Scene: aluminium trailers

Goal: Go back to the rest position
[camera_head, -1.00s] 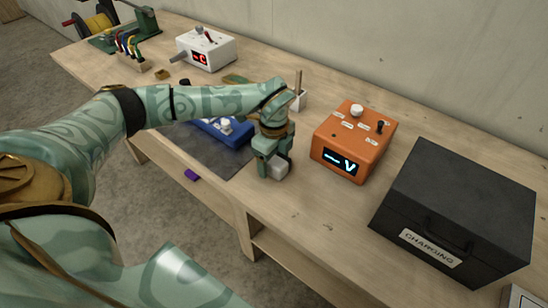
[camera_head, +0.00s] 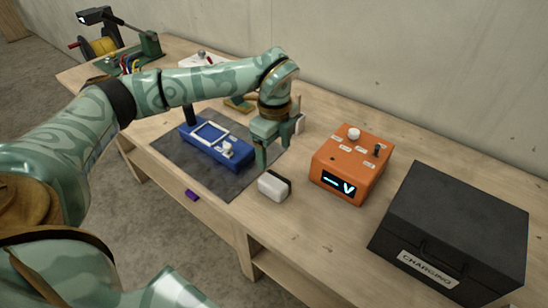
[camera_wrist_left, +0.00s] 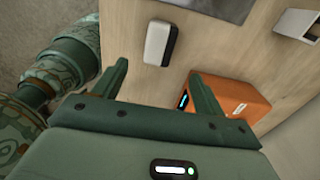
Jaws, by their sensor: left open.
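My left gripper (camera_head: 280,145) is open and empty above the workbench (camera_head: 322,232). Its two fingers (camera_wrist_left: 158,70) also show spread apart in the left wrist view. A small white block with a dark side (camera_head: 271,188) rests on the bench in front of and below the fingers, apart from them. It also shows in the left wrist view (camera_wrist_left: 157,42), beyond the fingertips. My right gripper is in neither view.
An orange box with a lit display (camera_head: 352,158) stands right of the gripper. A black case labelled CHARGING (camera_head: 455,215) is farther right. A blue device (camera_head: 207,151) lies on a dark mat (camera_head: 168,152) to the left. A purple piece (camera_head: 192,195) is near the bench's front edge.

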